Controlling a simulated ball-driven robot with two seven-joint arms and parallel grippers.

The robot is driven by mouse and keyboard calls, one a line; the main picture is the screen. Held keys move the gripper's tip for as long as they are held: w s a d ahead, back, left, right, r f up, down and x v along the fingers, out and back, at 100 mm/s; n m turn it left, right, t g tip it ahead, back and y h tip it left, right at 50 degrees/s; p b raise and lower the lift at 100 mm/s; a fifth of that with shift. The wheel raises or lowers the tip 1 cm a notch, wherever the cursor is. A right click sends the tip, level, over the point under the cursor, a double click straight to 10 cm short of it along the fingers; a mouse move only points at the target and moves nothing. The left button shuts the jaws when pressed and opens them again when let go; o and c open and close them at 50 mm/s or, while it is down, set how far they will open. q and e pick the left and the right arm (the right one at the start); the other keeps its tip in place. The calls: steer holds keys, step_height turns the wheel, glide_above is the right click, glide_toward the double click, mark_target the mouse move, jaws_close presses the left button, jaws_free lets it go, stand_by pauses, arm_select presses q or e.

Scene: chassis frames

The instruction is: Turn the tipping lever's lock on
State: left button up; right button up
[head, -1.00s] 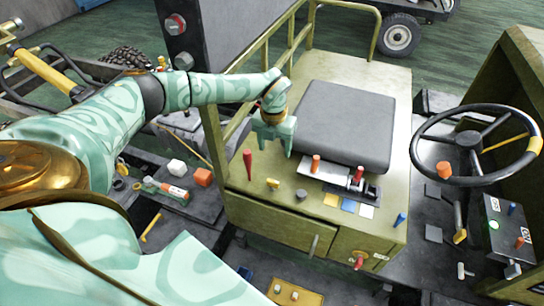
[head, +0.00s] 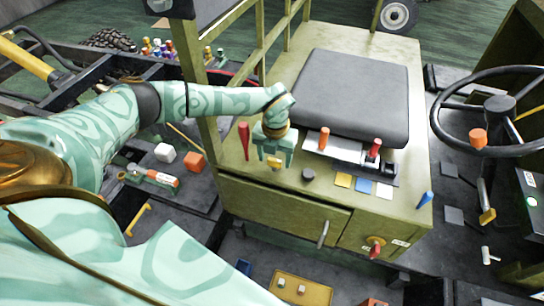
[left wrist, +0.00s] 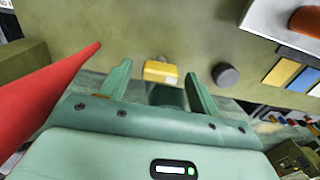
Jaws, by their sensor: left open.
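A red lever (head: 244,140) stands on the green seat box, left of my left gripper. A small yellow block (head: 275,164) sits on the box top beside it. No label shows which lever is the tipping lever; the yellow piece may be its lock. My left gripper (head: 274,161) is open and points down over the yellow block. In the left wrist view the yellow block (left wrist: 162,72) shows between and beyond the two open fingertips (left wrist: 159,72), with no visible contact. The red lever (left wrist: 52,104) rises close at the left. My right gripper is not in view.
A dark round knob (head: 308,174) stands just right of the gripper. Orange-topped (head: 323,138) and red-topped (head: 375,147) levers stand farther right, by the grey seat (head: 352,95). Yellow, blue and white plates (head: 363,185) lie in front. A green rail rises behind my left arm.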

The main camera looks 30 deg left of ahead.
arm_select(q)
steer(key=shift+c, duration=1.2)
steer(key=c, duration=0.7)
steer(key=shift+c, duration=0.2)
